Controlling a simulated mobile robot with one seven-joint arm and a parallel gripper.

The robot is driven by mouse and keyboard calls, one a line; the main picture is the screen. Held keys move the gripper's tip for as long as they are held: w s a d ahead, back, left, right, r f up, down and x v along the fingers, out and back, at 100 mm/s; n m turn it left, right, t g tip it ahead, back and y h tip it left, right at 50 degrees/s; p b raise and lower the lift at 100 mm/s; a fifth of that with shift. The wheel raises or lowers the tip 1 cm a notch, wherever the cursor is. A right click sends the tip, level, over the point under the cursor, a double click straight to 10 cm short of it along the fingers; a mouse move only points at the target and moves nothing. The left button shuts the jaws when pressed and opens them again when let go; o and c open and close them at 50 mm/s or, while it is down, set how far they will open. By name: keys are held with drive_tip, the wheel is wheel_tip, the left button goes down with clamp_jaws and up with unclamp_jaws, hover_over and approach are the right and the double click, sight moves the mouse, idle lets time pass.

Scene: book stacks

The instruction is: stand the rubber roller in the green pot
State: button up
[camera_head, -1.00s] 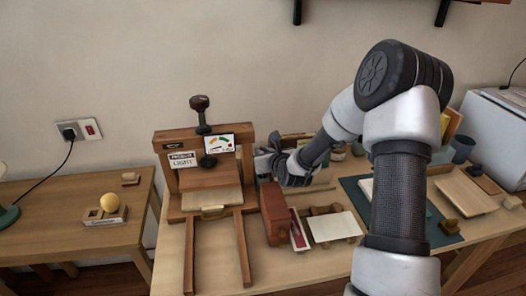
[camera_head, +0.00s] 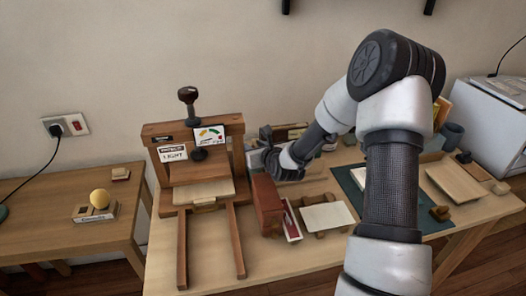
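My gripper (camera_head: 270,150) is dark and small in the view, above the workbench just right of the wooden press. Its fingers are too small and partly hidden to tell whether they are open or hold anything. A blue-grey pot (camera_head: 452,135) stands at the back right of the bench, behind my arm and near the white box; I cannot tell whether it is the green pot. I cannot make out the rubber roller; my arm hides part of the bench.
The wooden press (camera_head: 203,185) stands left of my gripper. A red-brown box (camera_head: 266,206) and a pale board (camera_head: 326,217) lie in front. A dark green mat (camera_head: 349,186) and a wooden tray (camera_head: 455,180) lie right. A side table (camera_head: 60,205) stands left.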

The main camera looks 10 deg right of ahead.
drive_tip(key=p+v, duration=0.2)
drive_tip(key=v, duration=1.4)
drive_tip(key=shift+s+d+r+p, duration=0.15)
drive_tip(key=shift+s+p, duration=0.25)
